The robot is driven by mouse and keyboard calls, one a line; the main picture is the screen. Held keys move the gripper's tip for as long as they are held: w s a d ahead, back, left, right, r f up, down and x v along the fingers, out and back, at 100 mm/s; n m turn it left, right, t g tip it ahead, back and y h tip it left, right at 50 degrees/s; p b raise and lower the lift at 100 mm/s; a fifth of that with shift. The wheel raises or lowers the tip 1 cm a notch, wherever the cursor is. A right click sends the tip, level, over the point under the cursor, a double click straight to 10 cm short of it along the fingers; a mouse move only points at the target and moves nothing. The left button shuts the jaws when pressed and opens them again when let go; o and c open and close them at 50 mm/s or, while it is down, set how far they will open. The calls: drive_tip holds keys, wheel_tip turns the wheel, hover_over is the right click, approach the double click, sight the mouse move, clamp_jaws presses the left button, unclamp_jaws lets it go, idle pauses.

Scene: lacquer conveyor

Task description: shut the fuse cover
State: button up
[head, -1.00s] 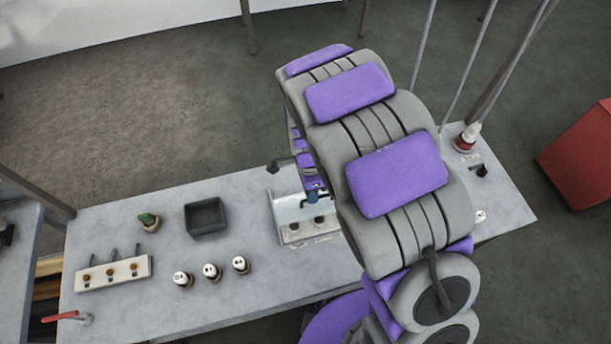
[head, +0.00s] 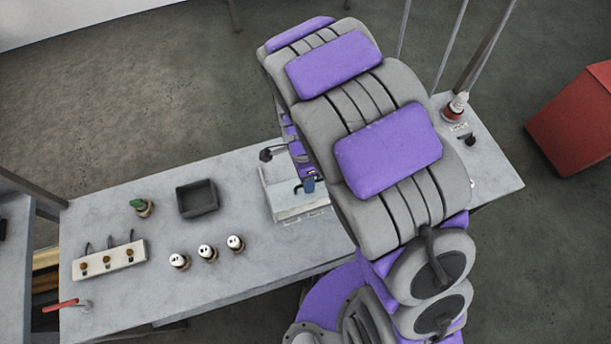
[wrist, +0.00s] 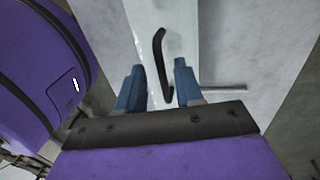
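The fuse cover (head: 278,196) is a pale panel on the white fuse box (head: 300,214), partly hidden by my arm in the head view. It looks lowered over the box, and the inside does not show; whether it is fully seated I cannot tell. In the wrist view the pale cover (wrist: 178,25) carries a black bent handle (wrist: 162,65). My gripper (wrist: 157,85) is open, with its blue fingers on either side of the handle and a gap between them. In the head view a blue fingertip of my gripper (head: 308,184) shows at the box.
Left on the grey table (head: 110,210) are a dark tray (head: 197,198), a green-topped item (head: 141,206), several white-topped pieces (head: 207,252), a hook rack (head: 110,260) and a red lever (head: 62,305). A red-white bottle (head: 455,108) stands at the right end.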

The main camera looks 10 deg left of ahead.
drive_tip(key=shift+a+r, duration=0.1)
drive_tip(key=shift+w+a+r, duration=0.1)
drive_tip(key=shift+w+r, duration=0.05)
drive_tip(key=shift+r, duration=0.15)
wheel_tip(320, 180, up, 16)
drive_tip(key=w+a+p, duration=0.1)
drive_tip(key=w, duration=0.1)
drive_tip(key=shift+w+a+p, duration=0.3)
drive_tip(key=shift+w+p, duration=0.1)
drive_tip(key=shift+d+r, duration=0.1)
drive_tip(key=s+d+r+n+b, duration=0.1)
drive_tip(key=s+d+r+n, duration=0.2)
drive_tip(key=d, duration=0.6)
drive_tip(key=s+d+r+n+b, duration=0.1)
drive_tip(key=s+d+r+n, duration=0.1)
drive_tip(key=s+d, duration=0.45)
drive_tip(key=s+d+f+n+y+b, duration=0.1)
drive_tip(key=s+d+f+n+b, duration=0.1)
drive_tip(key=s+d+n, duration=0.4)
drive_tip(key=shift+s+d+n, duration=0.4)
drive_tip(key=shift+s+d, duration=0.85)
drive_tip(key=shift+s, duration=1.3)
